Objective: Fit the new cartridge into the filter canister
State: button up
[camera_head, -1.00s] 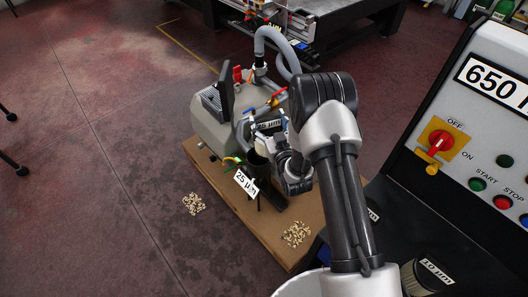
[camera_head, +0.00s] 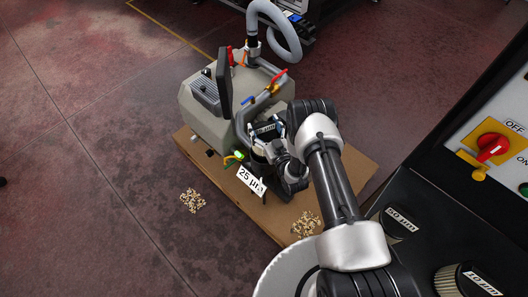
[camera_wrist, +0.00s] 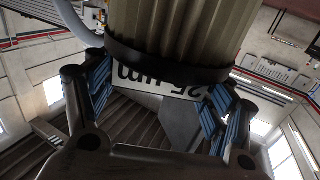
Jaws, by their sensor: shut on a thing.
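My gripper (camera_wrist: 155,105) is shut on a pleated cartridge (camera_wrist: 180,25), with its blue-padded fingers on both sides of the dark end cap. A white "25 µm" label shows upside down between the fingers. In the head view, my gripper (camera_head: 283,150) is at the front of the grey pump unit. The cartridge's labelled cap (camera_head: 266,131) shows there, above the dark canister (camera_head: 259,158). A white "25 µm" sign (camera_head: 250,180) stands in front of the canister. My gripper and the sign hide part of the canister, so I cannot tell whether the cartridge is inside its mouth.
The pump unit (camera_head: 208,118), with hoses and red- and yellow-handled valves, stands on a brown board (camera_head: 340,178). Granule piles lie on the board (camera_head: 305,223) and floor (camera_head: 192,201). Two other labelled cartridges, one (camera_head: 399,222) and another (camera_head: 470,281), sit at the dark machine, right.

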notch_tip(320, 180, down, 14)
jog(key=b, duration=0.9)
jog(key=shift+w+r, duration=0.15)
jog(key=shift+f, duration=0.2)
jog(key=o, duration=1.7)
